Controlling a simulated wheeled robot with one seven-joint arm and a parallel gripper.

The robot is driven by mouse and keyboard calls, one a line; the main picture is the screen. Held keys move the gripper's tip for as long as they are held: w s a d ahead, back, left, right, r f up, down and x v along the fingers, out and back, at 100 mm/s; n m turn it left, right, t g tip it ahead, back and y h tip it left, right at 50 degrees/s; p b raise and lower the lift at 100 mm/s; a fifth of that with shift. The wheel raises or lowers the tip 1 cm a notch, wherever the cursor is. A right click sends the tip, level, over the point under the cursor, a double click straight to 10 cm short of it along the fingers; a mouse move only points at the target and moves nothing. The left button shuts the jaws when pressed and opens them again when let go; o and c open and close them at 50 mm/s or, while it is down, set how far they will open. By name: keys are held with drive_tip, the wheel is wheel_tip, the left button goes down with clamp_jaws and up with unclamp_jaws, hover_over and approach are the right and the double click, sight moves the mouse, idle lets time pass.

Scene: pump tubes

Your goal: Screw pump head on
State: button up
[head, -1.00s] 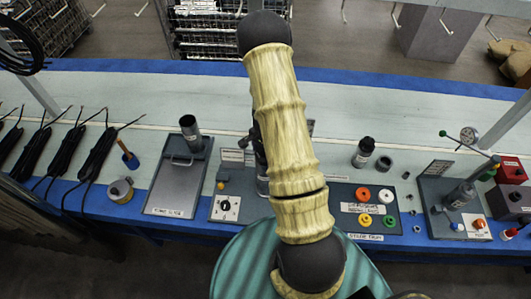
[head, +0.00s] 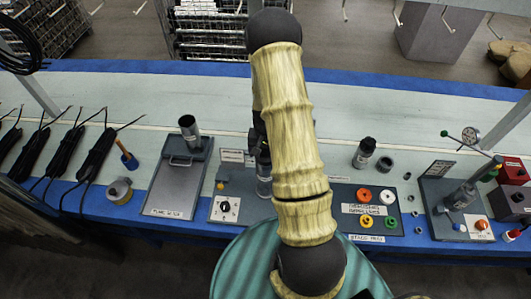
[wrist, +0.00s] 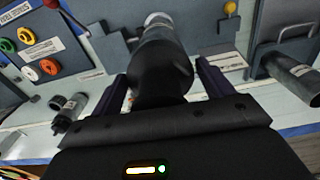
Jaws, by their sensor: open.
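A pump tube (head: 264,181) stands upright at the station with the round dial, partly hidden behind my arm in the head view. In the wrist view the grey tube (wrist: 160,35) carries a black pump head (wrist: 160,75) at its near end. My gripper (wrist: 163,88) is open, with one dark finger on each side of the black head. Gaps show beside the head, though contact lower down is hidden. Whether the head is fully screwed on cannot be told. In the head view my gripper is mostly hidden behind the arm.
Another black-topped tube (head: 365,152) stands to the right, beside a dark ring (head: 384,164). A board with coloured rings (head: 394,200) lies in front. A tilted tube (head: 189,128) is on the left plate (head: 176,185). A gauge stand (head: 456,205) is at the right.

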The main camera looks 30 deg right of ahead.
drive_tip(key=n, duration=0.3)
drive_tip(key=shift+n, duration=0.4)
drive_tip(key=n, duration=0.3)
drive_tip(key=shift+n, duration=0.3)
drive_tip(key=shift+c, duration=0.3)
drive_tip(key=c, duration=0.8)
